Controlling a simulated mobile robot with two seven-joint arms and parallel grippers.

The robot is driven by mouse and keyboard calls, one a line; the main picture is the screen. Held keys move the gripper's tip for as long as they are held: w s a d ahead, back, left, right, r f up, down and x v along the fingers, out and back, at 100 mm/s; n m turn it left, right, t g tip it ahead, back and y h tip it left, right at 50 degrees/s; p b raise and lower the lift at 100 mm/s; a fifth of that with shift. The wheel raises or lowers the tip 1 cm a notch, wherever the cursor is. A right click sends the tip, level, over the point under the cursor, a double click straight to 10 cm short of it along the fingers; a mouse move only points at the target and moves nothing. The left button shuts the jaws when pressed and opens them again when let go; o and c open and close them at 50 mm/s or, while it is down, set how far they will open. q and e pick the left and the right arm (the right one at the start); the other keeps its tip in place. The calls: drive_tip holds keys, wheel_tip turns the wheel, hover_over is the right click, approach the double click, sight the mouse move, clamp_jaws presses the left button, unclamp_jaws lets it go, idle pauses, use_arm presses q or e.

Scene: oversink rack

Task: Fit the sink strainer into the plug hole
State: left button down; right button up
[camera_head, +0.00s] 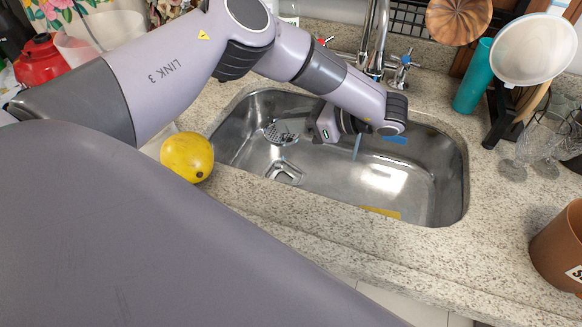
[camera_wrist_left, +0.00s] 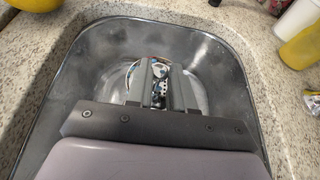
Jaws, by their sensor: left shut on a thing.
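The sink strainer (camera_head: 279,133) is a small round silver piece with holes, at the left side of the steel sink (camera_head: 232,142) in the head view. My left gripper (camera_head: 300,135) reaches in from the right and is shut on it. In the left wrist view the strainer's perforated part (camera_wrist_left: 160,92) shows between the fingers of my left gripper (camera_wrist_left: 160,68). The strainer appears above the floor and apart from the hole. My right gripper is out of view.
A yellow fruit (camera_head: 187,157) sits at the left rim. Blue pieces (camera_head: 396,139) and a yellow piece (camera_head: 380,212) lie in the sink. A teal cup (camera_head: 473,78) stands at the right. The front counter is clear.

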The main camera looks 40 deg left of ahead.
use_arm(q)
wheel_tip(320, 180, down, 10)
drive_tip(key=b, duration=0.3)
drive_tip(key=shift+f+b, duration=0.3)
drive_tip(key=shift+f, duration=0.3)
wheel_tip(320, 180, down, 3)
drive_tip(key=shift+f+b, duration=0.2)
drive_tip(key=shift+b, duration=0.8)
drive_tip(key=shift+f, duration=0.2)
drive_tip(key=c, duration=1)
unclamp_jaws()
